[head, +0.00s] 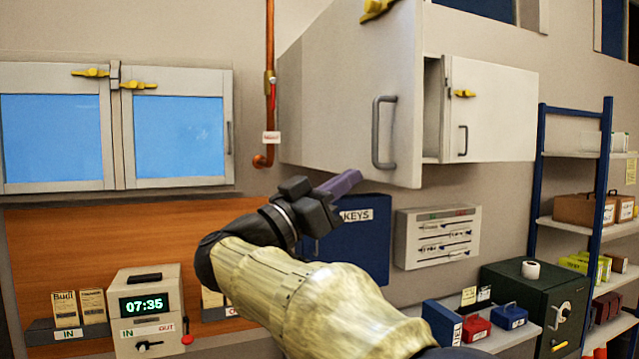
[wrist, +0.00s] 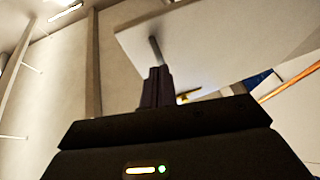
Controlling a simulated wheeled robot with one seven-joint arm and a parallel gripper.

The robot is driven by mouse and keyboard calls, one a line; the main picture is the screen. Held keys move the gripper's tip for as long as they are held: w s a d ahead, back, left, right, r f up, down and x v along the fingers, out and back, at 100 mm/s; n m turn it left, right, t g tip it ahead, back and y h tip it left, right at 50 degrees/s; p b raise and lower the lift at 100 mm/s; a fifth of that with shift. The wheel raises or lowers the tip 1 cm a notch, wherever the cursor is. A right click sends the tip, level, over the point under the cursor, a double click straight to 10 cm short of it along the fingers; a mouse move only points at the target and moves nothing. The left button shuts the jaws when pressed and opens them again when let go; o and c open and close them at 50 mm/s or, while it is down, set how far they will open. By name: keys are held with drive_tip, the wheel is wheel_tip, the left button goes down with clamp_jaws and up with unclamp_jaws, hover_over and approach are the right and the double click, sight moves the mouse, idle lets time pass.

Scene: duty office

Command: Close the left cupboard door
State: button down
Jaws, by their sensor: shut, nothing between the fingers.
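The wall cupboard's left door (head: 340,95) is grey-white and stands swung out from the cupboard, with its outer face and grey bar handle (head: 382,132) in view. A dark gap (head: 433,105) shows behind its free edge. The right door (head: 492,110) looks closed. My gripper (head: 345,182) is shut and empty, in front of the left door's lower edge, below and left of the handle. In the wrist view the shut fingers (wrist: 157,88) point at a pale panel (wrist: 225,35) with a bar handle (wrist: 155,50) just beyond the tips; the distance is unclear.
A blue key box (head: 350,240) and a white in/out board (head: 437,237) hang below the cupboard. A copper pipe (head: 270,60) runs left of it. A blue-framed shelf (head: 603,180) stands right. A blue-paned window cabinet (head: 115,125) is at left.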

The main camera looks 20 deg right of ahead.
drive_tip(key=p+x, duration=0.1)
drive_tip(key=x, duration=0.1)
drive_tip(key=shift+d+r, duration=0.25)
drive_tip(key=shift+r, duration=0.05)
drive_tip(key=shift+w+d, duration=0.1)
drive_tip(key=shift+d, duration=0.2)
drive_tip(key=shift+d, duration=0.1)
